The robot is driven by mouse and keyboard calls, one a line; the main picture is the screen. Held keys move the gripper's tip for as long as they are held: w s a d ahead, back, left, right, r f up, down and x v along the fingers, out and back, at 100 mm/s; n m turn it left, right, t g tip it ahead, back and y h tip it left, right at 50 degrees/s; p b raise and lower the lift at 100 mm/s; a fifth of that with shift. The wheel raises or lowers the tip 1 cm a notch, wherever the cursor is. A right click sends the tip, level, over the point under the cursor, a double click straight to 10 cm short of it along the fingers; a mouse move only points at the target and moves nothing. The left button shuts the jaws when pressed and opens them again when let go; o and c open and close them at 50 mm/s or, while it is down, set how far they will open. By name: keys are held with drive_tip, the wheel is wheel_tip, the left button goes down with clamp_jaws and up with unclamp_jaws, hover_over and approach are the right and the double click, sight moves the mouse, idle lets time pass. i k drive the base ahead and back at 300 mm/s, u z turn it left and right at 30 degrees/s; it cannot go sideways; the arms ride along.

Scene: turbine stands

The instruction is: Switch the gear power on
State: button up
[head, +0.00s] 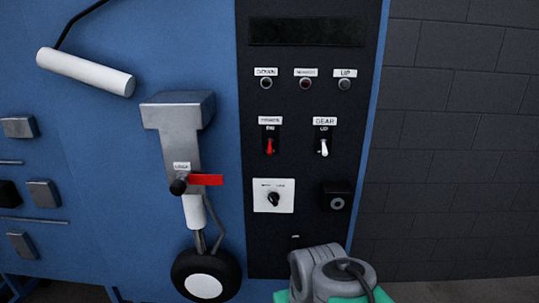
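A black control panel (296,231) stands upright in the middle of the head view. A red toggle (269,147) sits at its left under a small white label too blurred to read surely. A white-tipped lever (323,147) sits to its right under a label reading GEAR, with a smaller mark that looks like UP. Below them are a black rotary knob (273,199) on a white plate and a black square fitting with a round centre (337,203). Grey links of my arm show at the bottom, below the panel. My gripper's fingers are not in view.
Left of the panel, a landing-gear model (178,125) with a wheel (204,287), a red tag (207,180) and a black knob sticks out from the blue board (100,130). A white cylinder (85,72) hangs upper left. A dark brick wall (455,140) is at right.

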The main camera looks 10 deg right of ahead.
sight(270, 150)
drive_tip(key=k, duration=1.25)
drive_tip(key=u, duration=0.75)
drive_tip(key=i, duration=1.35)
drive_tip(key=z, duration=0.1)
